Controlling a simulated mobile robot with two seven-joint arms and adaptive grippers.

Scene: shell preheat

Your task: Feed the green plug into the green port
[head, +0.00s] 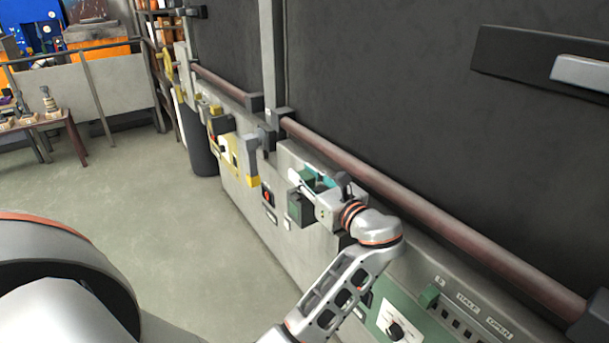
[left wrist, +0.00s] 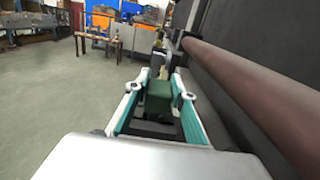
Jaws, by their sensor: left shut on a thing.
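My left gripper (head: 306,180) reaches in from the right over the ledge of the grey wall panel. Its teal-lined fingers are shut on the green plug (head: 308,176). In the left wrist view the plug (left wrist: 158,98) is a dark green block between the two fingers (left wrist: 158,100). A dark green box (head: 299,208) protrudes from the panel just below the fingers, and it looks like the green port. I cannot tell whether plug and box touch. The opening of the port is not visible. My right gripper is not in view.
A reddish rail (head: 400,198) runs along the dark wall above the panel, close to my left arm. A yellow fitting (head: 246,165) and a red switch (head: 268,196) lie farther along. A green control panel (head: 393,322) is nearer.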

